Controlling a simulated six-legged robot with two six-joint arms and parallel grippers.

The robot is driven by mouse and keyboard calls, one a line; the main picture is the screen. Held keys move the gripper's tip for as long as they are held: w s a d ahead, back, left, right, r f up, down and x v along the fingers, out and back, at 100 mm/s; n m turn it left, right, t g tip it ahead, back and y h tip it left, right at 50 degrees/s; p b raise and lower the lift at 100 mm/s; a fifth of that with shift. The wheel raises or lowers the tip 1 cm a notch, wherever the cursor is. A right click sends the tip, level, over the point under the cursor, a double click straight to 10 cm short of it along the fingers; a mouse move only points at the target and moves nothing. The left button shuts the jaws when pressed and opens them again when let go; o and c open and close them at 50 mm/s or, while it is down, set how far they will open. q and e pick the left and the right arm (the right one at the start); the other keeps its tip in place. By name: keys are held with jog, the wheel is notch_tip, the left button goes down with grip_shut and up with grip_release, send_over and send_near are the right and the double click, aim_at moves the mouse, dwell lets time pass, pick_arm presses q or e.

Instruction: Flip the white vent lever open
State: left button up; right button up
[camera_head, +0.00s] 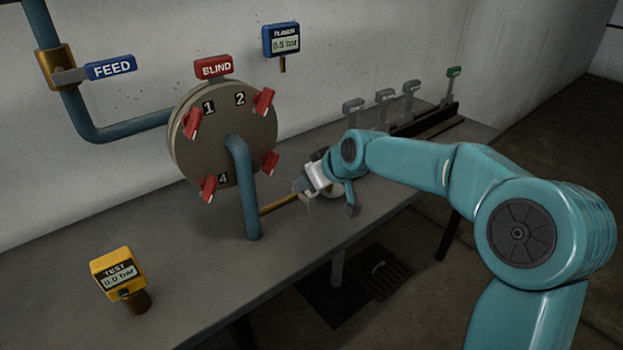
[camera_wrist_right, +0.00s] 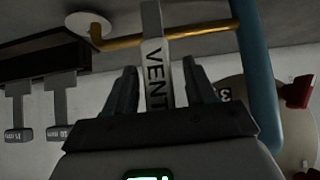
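The white vent lever (camera_wrist_right: 156,62), lettered VENT, shows in the right wrist view, running between the two dark fingers of my right gripper (camera_wrist_right: 159,66). The fingers stand apart on either side of it, with a visible gap on each side, so the gripper is open around the lever. In the head view my right gripper (camera_head: 304,190) is at the brass pipe (camera_head: 279,203), low over the bench; the lever is largely hidden there by the gripper and wrist. My left gripper is in neither view.
A round blind flange (camera_head: 225,130) with red clamps and a blue pipe (camera_head: 244,190) stand left of the gripper. A yellow test gauge (camera_head: 118,275) stands on the bench (camera_head: 190,270). Grey tagged pieces (camera_head: 385,97) stand in a dark rack behind.

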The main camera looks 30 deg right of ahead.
jog(key=shift+r, duration=0.1)
jog(key=v, duration=1.6)
jog(key=shift+p, duration=0.4)
jog(key=shift+s, duration=0.15)
